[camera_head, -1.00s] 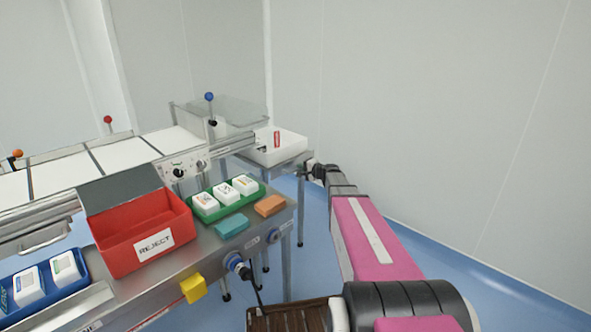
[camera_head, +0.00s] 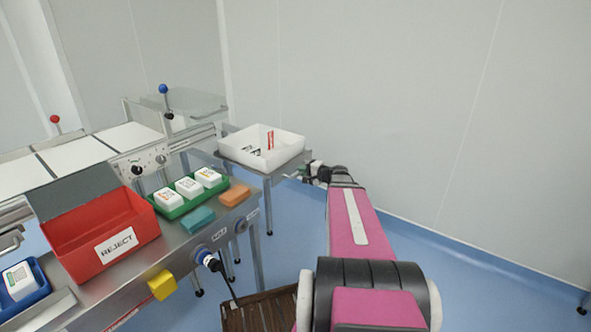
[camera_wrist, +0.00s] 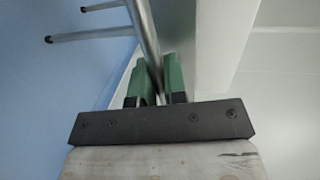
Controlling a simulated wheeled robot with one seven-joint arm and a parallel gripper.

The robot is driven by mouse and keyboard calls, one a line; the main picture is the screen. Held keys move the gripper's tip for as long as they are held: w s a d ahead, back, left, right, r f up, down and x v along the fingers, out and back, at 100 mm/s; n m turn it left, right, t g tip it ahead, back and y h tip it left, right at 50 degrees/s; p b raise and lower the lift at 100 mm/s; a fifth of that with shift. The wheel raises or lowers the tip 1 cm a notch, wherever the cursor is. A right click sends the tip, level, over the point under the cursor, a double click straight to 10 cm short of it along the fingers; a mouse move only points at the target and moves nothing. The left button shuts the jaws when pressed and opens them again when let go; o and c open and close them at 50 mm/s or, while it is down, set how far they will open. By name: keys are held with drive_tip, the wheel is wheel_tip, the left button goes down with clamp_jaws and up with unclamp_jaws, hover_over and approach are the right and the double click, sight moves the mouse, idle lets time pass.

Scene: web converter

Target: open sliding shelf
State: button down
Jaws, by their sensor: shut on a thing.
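The sliding shelf appears to be the thin grey slab (camera_head: 262,174) under a white open tray (camera_head: 243,153), at the far end of the machine. I cannot tell the slab's outline clearly. My gripper (camera_head: 308,173) is at the right side of this slab, low beside the tray. In the wrist view my gripper's green fingers (camera_wrist: 160,82) are shut on a slim metal part (camera_wrist: 148,40) that runs up between them, apparently the shelf's edge or handle. The fingertips' contact is partly hidden.
A steel bench carries a red REJECT bin (camera_head: 97,236), a green tray (camera_head: 172,211), a teal block (camera_head: 198,220) and an orange block (camera_head: 235,194). A yellow block (camera_head: 162,284) sticks out in front. Blue floor (camera_head: 480,265) is clear to the right.

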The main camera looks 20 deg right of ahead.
drive_tip(key=shift+s+d, duration=0.2)
drive_tip(key=shift+s, duration=0.1)
drive_tip(key=c, duration=1.2)
unclamp_jaws()
drive_tip(key=v, duration=1)
drive_tip(key=shift+s+d, duration=0.2)
drive_tip(key=shift+s, duration=0.1)
